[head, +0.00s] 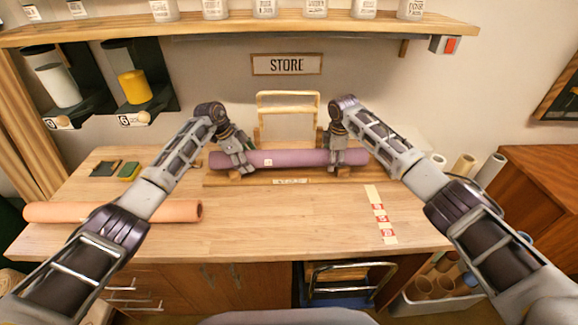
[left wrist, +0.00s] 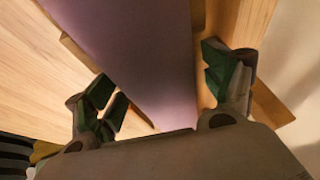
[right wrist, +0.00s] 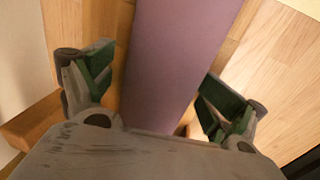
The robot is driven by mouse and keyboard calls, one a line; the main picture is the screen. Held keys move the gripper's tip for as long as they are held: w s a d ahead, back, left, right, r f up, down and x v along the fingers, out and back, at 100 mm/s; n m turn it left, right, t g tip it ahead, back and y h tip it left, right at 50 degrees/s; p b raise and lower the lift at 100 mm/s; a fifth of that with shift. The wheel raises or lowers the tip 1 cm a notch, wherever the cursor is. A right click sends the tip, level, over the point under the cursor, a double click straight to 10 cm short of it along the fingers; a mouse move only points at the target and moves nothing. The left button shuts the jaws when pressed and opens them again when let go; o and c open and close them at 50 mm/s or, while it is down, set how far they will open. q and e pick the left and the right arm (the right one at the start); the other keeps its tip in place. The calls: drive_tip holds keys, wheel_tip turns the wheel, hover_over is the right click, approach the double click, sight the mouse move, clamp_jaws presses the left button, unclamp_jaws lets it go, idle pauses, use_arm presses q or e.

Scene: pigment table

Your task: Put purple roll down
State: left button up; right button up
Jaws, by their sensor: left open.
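The purple roll (head: 290,158) lies level, left to right, on a low wooden rack (head: 215,180) at the back of the table, below the STORE sign (head: 287,64). My left gripper (head: 238,165) is over the roll's left part, with its fingers open on either side. In the left wrist view the roll (left wrist: 135,45) passes between the spread fingers with gaps. My right gripper (head: 346,163) straddles the roll's right part. The underside of the roll is hidden.
A peach roll (head: 150,211) lies at the table's left front. A green-yellow sponge (head: 129,172) and a dark item (head: 104,168) lie at the back left. A red-and-white marked strip (head: 380,212) is at right. A shelf (head: 240,25) with jars hangs above. The table's middle is clear.

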use_arm(q)
drive_tip(key=shift+r, duration=0.1)
idle(0.4)
drive_tip(key=shift+v, duration=3.95)
drive_tip(key=shift+a, duration=0.1)
use_arm(e)
drive_tip(key=shift+r, duration=0.1)
drive_tip(key=shift+s+r, duration=0.2)
drive_tip(key=shift+r, duration=1.1)
drive_tip(key=shift+s+r, duration=0.2)
drive_tip(key=shift+r, duration=1.05)
drive_tip(key=shift+s+r, duration=0.2)
drive_tip(key=shift+r, duration=1.1)
use_arm(q)
drive_tip(key=shift+s, duration=0.1)
use_arm(e)
drive_tip(key=shift+s+f, duration=0.1)
